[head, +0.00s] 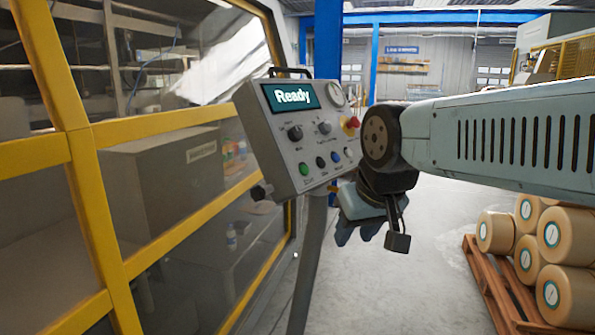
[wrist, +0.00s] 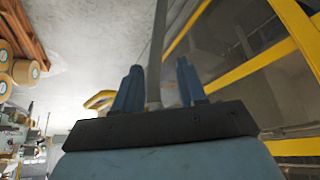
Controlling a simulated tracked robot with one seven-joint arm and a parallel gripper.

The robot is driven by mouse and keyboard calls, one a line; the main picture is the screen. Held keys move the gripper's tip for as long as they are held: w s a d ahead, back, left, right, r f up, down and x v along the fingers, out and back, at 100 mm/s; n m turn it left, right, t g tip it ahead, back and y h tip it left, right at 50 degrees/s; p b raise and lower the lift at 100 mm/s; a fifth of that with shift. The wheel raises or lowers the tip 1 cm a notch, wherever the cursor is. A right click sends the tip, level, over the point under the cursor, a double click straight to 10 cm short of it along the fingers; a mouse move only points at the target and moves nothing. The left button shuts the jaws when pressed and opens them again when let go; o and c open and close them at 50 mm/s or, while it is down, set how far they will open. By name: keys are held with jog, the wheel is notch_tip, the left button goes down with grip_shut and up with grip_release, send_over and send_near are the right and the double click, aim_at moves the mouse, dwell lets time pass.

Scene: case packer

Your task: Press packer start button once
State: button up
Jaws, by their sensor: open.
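The packer's control panel (head: 300,135) is a grey box on a post, with a lit screen (head: 290,96) reading "Ready". A red emergency stop (head: 351,124) is at the right edge. My gripper (head: 358,231) is open and empty, below and right of the panel, apart from the buttons. In the wrist view its two blue fingers (wrist: 158,85) stand apart, and the panel face does not show.
The grey post (head: 308,260) shows behind the fingers in the wrist view (wrist: 157,50). A yellow-framed guard (head: 90,200) with clear panes fills the left. A wooden pallet (head: 492,285) with tan rolls (head: 567,292) stands at right. Open floor (head: 430,270) lies between.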

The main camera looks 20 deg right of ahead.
grip_shut()
dwell(1.3)
